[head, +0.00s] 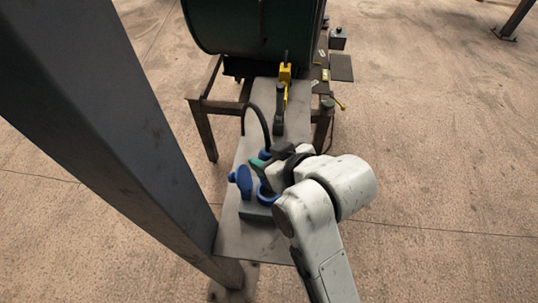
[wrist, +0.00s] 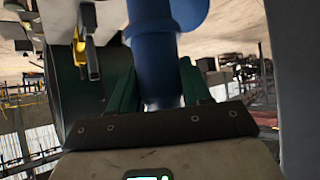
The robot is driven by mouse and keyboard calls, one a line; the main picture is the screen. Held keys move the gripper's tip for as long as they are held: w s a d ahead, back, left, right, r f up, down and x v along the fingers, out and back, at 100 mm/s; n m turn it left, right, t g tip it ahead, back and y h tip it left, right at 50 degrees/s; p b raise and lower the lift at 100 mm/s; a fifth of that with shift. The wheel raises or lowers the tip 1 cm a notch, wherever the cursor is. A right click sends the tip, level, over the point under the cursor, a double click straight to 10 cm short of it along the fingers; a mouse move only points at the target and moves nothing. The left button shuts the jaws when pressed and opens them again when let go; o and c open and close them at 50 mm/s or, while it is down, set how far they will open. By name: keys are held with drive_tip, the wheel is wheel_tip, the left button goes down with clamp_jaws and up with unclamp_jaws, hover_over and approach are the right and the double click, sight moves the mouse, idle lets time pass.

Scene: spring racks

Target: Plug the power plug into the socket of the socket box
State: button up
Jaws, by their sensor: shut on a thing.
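The power plug (wrist: 153,60) is a blue cylinder between the green fingers of my gripper (wrist: 156,82) in the wrist view. My gripper is shut on it. In the head view only a bit of blue plug (head: 265,155) shows by the green fingers of my gripper (head: 260,163), with a black cable arching up from it. My wrist hides part of the box, and I cannot tell whether plug and socket touch.
The narrow grey table (head: 232,236) carries a black and yellow tool (head: 283,92) farther back. A large dark green drum (head: 250,25) stands behind it. A thick grey post (head: 110,130) rises close on the left. The floor to the right is clear.

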drive_tip(key=shift+f+b, duration=1.3)
drive_tip(key=shift+f, duration=1.1)
drive_tip(key=shift+p, duration=0.85)
drive_tip(key=shift+f+b, duration=1.3)
drive_tip(key=shift+f, duration=1)
drive_tip(key=o, duration=1.2)
drive_tip(key=b+v, duration=0.1)
drive_tip(key=v, duration=1)
drive_tip(key=shift+w, duration=0.1)
